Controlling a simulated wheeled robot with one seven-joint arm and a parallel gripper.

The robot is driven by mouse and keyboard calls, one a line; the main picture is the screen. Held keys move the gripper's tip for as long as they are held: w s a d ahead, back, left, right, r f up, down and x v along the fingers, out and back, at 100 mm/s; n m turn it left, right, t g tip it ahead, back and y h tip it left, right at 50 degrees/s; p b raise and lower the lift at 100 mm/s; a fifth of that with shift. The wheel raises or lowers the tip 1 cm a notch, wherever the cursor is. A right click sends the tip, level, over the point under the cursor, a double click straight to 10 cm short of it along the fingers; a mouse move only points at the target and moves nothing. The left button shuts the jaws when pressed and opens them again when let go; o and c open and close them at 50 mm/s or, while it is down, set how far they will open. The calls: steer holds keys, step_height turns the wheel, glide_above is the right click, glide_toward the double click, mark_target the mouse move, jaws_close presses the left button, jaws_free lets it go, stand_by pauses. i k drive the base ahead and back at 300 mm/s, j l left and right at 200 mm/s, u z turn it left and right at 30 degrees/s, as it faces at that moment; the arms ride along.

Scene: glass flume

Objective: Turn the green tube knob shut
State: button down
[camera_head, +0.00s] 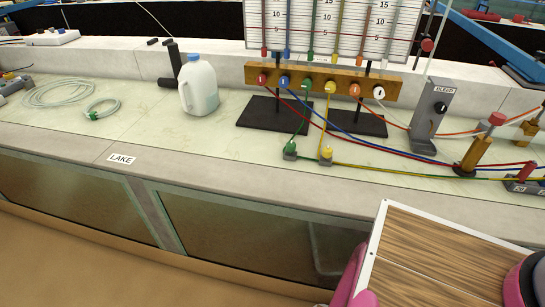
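A brass-coloured manifold bar (318,80) stands on black stands on the bench, with a row of coloured knobs along its front. The green knob (307,85) is third from the left, between the blue knob (284,81) and the yellow knob (330,87). A green tube (302,122) runs down from it to a small green-topped fitting (291,147) on the bench. The knob is too small for me to tell whether it is open or shut. My gripper is not in view.
A white jug (198,87) stands left of the manifold. A grey BLEED panel (433,108) and a red-topped valve (483,145) stand to the right. Tubes cross the bench in front of the manifold. The bench left of the green fitting is mostly clear.

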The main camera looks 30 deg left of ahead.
mark_target(291, 145)
steer(key=u, duration=1.35)
